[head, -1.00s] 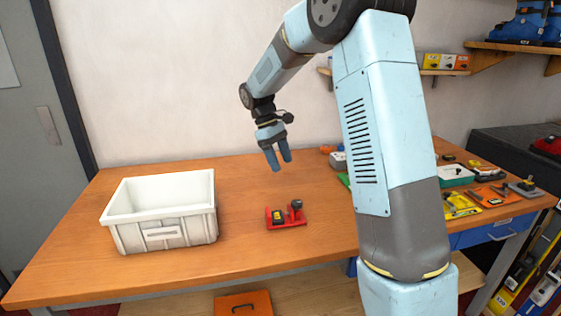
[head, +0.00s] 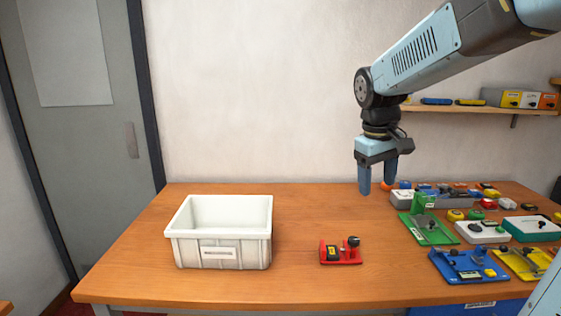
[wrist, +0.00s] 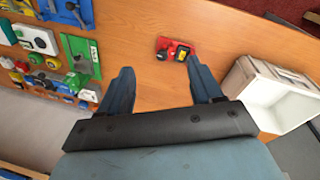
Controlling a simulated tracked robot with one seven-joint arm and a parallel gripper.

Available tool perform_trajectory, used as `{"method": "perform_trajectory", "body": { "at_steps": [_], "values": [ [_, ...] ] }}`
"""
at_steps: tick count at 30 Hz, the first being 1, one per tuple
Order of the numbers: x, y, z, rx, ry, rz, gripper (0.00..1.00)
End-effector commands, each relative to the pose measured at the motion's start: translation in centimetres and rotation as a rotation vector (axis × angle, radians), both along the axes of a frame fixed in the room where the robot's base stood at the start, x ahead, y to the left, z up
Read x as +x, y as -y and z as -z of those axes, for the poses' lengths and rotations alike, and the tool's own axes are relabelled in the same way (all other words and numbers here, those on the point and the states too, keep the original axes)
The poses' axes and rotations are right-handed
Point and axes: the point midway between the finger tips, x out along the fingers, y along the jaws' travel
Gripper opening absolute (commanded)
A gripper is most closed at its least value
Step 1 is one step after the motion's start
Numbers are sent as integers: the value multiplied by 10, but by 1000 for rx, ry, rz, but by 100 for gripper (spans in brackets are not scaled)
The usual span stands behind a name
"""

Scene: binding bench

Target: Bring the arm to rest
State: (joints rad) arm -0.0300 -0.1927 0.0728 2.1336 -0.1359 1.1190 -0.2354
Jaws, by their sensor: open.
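My gripper (head: 377,187) is open and empty, with its two blue fingers apart and pointing down. It hangs above the back part of the wooden bench (head: 300,280), up and to the right of a red fixture (head: 341,252) with black and yellow parts. In the wrist view the gripper (wrist: 163,80) shows nothing between its fingers, and the red fixture (wrist: 172,46) lies beyond them on the bench.
A white bin (head: 222,235) stands on the bench's left half. Green (head: 430,228), blue (head: 466,266) and yellow (head: 522,262) fixtures crowd the right side. A shelf (head: 480,107) is on the wall behind. The bench between bin and red fixture is clear.

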Motion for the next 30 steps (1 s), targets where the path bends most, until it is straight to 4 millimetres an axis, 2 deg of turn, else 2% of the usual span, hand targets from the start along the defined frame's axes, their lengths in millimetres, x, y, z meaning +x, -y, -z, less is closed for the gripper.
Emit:
{"method": "perform_trajectory", "body": {
  "at_steps": [1, 7, 18, 24, 30],
  "values": [
    [-13, 2, -5, 10, 29, 21, 65],
    [-57, 8, -13, 62, 138, 112, 65],
    [-132, 16, -11, 175, 330, 275, 65],
    [-155, 17, -4, 223, 395, 331, 65],
    [-161, 17, -2, 237, 413, 348, 65]
  ]
}}
